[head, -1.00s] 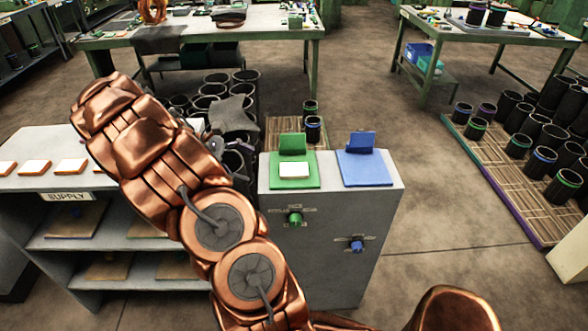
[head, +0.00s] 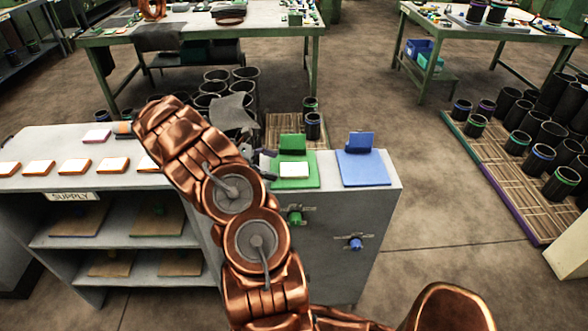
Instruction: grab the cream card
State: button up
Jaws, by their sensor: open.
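A cream card (head: 295,169) lies flat on the green stand (head: 301,183), which has an upright back plate, on top of the grey cabinet. My gripper (head: 268,164) is at the left edge of the green stand, close to the card and apart from it as far as I can see. Its dark fingers are small in view and partly hidden by my copper arm. The gripper is open and holds nothing that I can see. Several similar pale cards with orange edges, such as one card (head: 75,165), lie on the supply shelf (head: 30,184) at left.
A blue stand (head: 364,172) with an upright plate sits right of the green one. Green (head: 295,214) and blue knobs (head: 356,243) are on the cabinet front (head: 335,265). Black sleeves (head: 540,130) stand on a pallet at right. The floor between is clear.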

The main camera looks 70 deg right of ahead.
aim_at(291, 169)
jog(key=x, duration=0.1)
jog(key=p+x, duration=0.1)
jog(key=x, duration=0.1)
jog(key=shift+s+d+r+p, duration=0.1)
jog(key=shift+s+r+p, duration=0.1)
jog(key=shift+s+p, duration=0.15)
jog(key=shift+s+d+f, duration=0.2)
jog(key=shift+s+f, duration=0.1)
jog(key=shift+c, duration=0.4)
jog(key=c, duration=1.2)
